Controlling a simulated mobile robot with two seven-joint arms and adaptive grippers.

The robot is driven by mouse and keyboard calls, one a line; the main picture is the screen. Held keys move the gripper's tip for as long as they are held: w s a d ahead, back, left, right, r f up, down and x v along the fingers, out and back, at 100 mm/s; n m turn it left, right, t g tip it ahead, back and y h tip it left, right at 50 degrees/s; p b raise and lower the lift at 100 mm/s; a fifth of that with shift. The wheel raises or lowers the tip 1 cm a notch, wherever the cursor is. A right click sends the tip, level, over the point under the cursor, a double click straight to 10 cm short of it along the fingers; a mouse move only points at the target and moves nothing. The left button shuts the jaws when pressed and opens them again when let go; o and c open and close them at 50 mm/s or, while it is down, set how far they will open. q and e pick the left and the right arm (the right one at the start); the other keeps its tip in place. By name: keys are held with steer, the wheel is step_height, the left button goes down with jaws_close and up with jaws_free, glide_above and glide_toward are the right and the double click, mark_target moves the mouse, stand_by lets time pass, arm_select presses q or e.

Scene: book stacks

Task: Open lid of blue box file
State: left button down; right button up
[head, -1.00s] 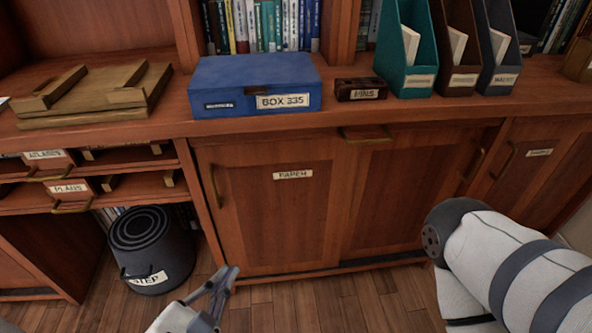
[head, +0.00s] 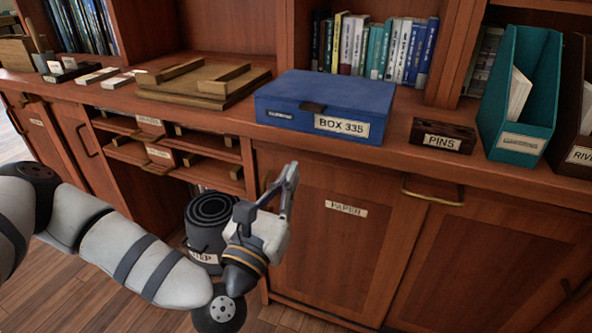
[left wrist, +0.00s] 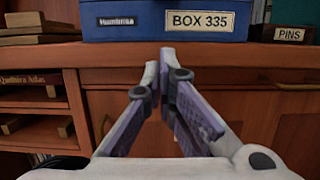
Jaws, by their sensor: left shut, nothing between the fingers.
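The blue box file (head: 325,103) stands on the wooden counter with its lid closed. Its front carries a white label reading BOX 335 and a dark catch (head: 312,107) near the top edge of the front. The box file also shows in the left wrist view (left wrist: 150,22), cut off at the top. My left gripper (head: 290,172) is in front of the cabinet, below the counter edge and below the box, not touching it. Its fingers (left wrist: 166,60) are shut and empty, pointing toward the box. My right gripper is not in view.
A small dark PINS box (head: 442,136) stands right of the blue box, then a teal magazine file (head: 521,95). A wooden board (head: 197,82) lies to the left. The counter edge (head: 375,157) juts out above my left gripper. Books stand behind.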

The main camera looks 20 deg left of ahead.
arm_select(q)
steer(key=x, duration=0.6)
steer(key=r+p, duration=0.1)
steer(key=r, duration=0.2)
steer(key=shift+w+d+r+p, duration=0.1)
steer(key=shift+w+r+p, duration=0.2)
steer(key=shift+w+p, duration=0.05)
steer(key=shift+r, duration=0.25)
